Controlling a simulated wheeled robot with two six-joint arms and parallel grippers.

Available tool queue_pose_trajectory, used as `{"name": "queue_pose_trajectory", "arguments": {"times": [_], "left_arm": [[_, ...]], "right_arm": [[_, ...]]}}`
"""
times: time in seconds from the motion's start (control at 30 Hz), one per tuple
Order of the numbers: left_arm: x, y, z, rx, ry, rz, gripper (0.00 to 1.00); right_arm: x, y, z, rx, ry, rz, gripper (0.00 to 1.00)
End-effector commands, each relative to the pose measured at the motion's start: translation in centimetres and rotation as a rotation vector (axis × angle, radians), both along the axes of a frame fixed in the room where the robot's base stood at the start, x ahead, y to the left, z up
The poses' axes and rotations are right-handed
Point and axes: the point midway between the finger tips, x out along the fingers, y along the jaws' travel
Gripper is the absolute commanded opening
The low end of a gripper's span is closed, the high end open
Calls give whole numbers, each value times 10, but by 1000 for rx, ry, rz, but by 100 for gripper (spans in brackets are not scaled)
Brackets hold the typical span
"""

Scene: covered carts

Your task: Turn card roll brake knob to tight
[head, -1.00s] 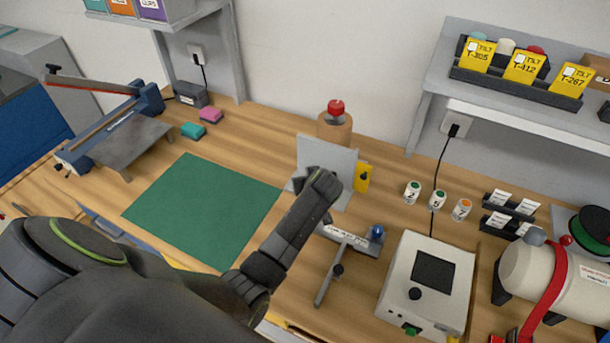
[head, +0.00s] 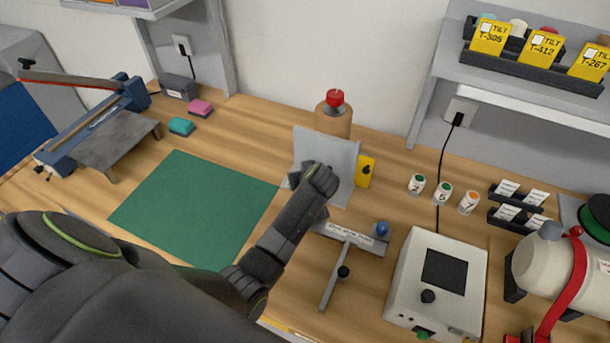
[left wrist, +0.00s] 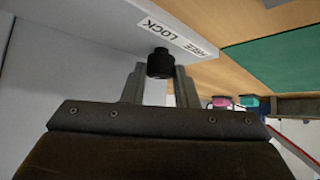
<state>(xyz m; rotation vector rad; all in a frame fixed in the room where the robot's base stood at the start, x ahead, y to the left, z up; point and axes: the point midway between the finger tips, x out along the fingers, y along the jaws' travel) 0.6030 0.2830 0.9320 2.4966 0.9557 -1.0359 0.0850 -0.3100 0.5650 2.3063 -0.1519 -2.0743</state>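A brown card roll (head: 335,122) with a red knob (head: 335,97) on top stands behind a grey upright plate (head: 341,150). My left gripper (head: 322,176) is in front of this plate. In the left wrist view, a black knob (left wrist: 160,64) sits on a grey surface beside a white label (left wrist: 178,37) reading "FREE" and "LOCK". The two fingers of my left gripper (left wrist: 160,82) are apart, one on each side of the black knob, near their tips. I cannot tell whether they touch it. The head view hides this knob behind the gripper. My right gripper is not in view.
A green mat (head: 190,210) lies left of the plate. A yellow tag (head: 366,172) is at the plate's right edge. A T-shaped tool (head: 340,265) and a white box (head: 407,290) are to the right, with several small pots behind.

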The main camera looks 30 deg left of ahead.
Motion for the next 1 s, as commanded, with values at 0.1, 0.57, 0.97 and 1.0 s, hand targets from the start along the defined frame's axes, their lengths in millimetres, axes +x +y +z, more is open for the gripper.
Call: {"name": "queue_pose_trajectory", "arguments": {"times": [0.1,0.57,0.97,1.0], "left_arm": [[0,0,0,1,-1,0,4],[-2,2,3,1,0,-118,4],[-3,7,5,1,0,-468,4],[-3,7,5,0,-1,-505,4]], "right_arm": [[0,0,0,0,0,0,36],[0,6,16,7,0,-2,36],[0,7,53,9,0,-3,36],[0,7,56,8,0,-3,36]]}}
